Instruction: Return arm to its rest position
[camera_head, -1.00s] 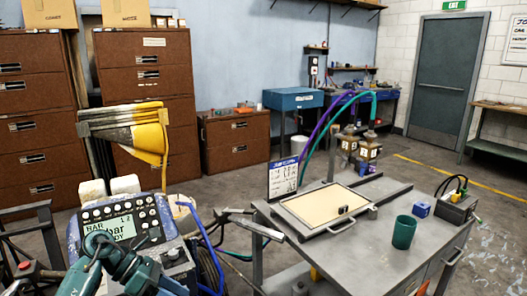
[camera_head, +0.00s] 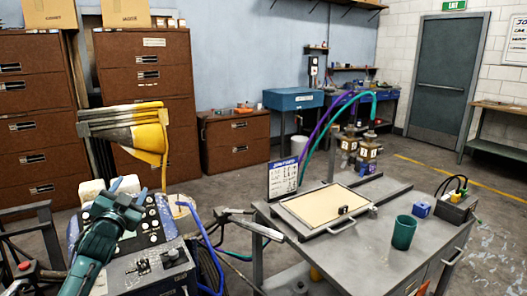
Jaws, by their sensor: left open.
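My left gripper (camera_head: 127,188) is raised at the lower left in the head view, with its fingers apart and nothing seen between them. Its dark green and black arm comes up from the bottom left edge. The gripper is in front of the line striper's control panel (camera_head: 154,222) and hides most of its display; whether it touches the panel cannot be told. My right gripper is not in view.
A grey metal cart (camera_head: 350,262) stands at right, bearing a framed tan panel (camera_head: 325,206), a green cup (camera_head: 403,232) and a blue box (camera_head: 422,209). Brown cabinets (camera_head: 150,75) line the back.

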